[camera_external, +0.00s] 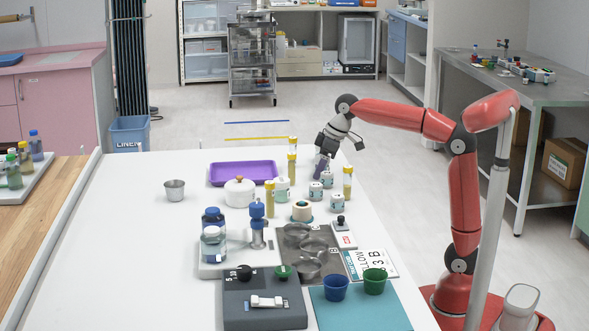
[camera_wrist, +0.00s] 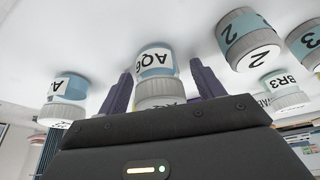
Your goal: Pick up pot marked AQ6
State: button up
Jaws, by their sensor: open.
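The pot marked AQ6 (camera_wrist: 155,62) shows upside down in the wrist view, white with a blue-grey band and a pale lid. It lies in line with the gap between the two dark fingers of my gripper (camera_wrist: 160,72). A second label, partly hidden by the gripper body, begins with AQ just below it. In the external view my gripper (camera_external: 321,167) is open and points down over a group of small white pots on the white table (camera_external: 130,230). The labels are too small to read there, so I cannot tell which is AQ6. Contact cannot be seen.
In the wrist view, a pot marked 2 (camera_wrist: 246,35) and a pot marked BR3 (camera_wrist: 285,88) stand to the right, and another pot (camera_wrist: 65,100) to the left. Yellow-capped tubes (camera_external: 347,182) and a purple tray (camera_external: 228,177) stand near my gripper. The table's left part is clear.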

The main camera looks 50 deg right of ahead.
jog(key=shift+c, duration=0.5)
jog(key=c, duration=1)
jog(key=shift+o, duration=0.2)
jog(key=shift+r, duration=0.1)
